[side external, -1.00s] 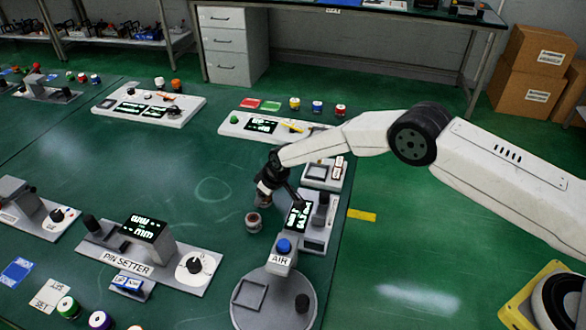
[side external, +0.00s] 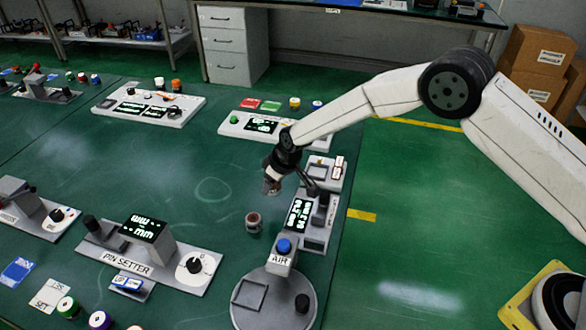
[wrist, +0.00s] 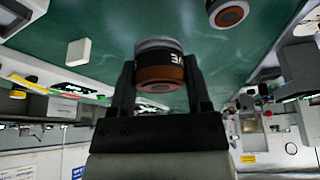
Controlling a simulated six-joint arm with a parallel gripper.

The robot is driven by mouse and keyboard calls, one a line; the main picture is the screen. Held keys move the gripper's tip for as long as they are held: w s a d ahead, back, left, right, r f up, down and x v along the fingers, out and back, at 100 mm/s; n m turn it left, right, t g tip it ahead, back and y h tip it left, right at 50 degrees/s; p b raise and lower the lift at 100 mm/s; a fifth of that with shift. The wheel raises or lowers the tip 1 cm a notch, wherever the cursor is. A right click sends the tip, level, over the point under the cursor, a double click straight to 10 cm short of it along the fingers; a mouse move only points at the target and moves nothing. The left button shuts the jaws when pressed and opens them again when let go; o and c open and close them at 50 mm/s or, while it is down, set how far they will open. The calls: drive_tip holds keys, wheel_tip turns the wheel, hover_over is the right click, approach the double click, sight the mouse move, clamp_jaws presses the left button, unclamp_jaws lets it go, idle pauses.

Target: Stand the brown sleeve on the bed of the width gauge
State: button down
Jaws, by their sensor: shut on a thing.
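My gripper (side external: 274,178) is shut on the brown sleeve (wrist: 159,78), above the table and apart from it. In the wrist view the fingers of my gripper (wrist: 160,70) press on both sides of the sleeve. It has a brown end, a black band with white letters and a grey far rim. In the side view it is small and partly hidden by the fingers. No readable label marks the width gauge. A grey instrument with a lit display (side external: 299,214) stands to the right of my gripper, but I cannot tell whether it is the gauge.
A similar brown-and-grey sleeve (side external: 254,222) stands on the table below my gripper. The AIR unit (side external: 283,262) is in front, and the PIN SETTER (side external: 150,255) is front left. A long panel (side external: 235,127) lies behind. The green table left of my gripper is clear.

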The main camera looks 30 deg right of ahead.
drive_tip(key=s+d+r, duration=0.3)
drive_tip(key=s+r, duration=0.2)
drive_tip(key=s, duration=0.4)
drive_tip(key=shift+s+r, duration=0.3)
drive_tip(key=shift+s, duration=0.1)
drive_tip(key=shift+s+d, duration=0.1)
drive_tip(key=shift+s, duration=0.05)
idle(0.5)
drive_tip(key=s+d+r+n+g+y, duration=0.1)
drive_tip(key=s+d+n+g, duration=0.2)
drive_tip(key=s+n, duration=0.65)
drive_tip(key=s+d+r+n+g+y, duration=0.1)
drive_tip(key=s+d+n+g, duration=0.25)
drive_tip(key=s+n, duration=0.55)
hover_over(318, 237)
drive_tip(key=s, duration=0.1)
drive_tip(key=shift+n, duration=0.25)
wheel_tip(318, 237, down, 9)
drive_tip(key=shift+r, duration=0.15)
drive_tip(key=shift+w+a+f, duration=0.1)
drive_tip(key=shift+w+f, duration=0.35)
drive_tip(key=shift+f, duration=0.15)
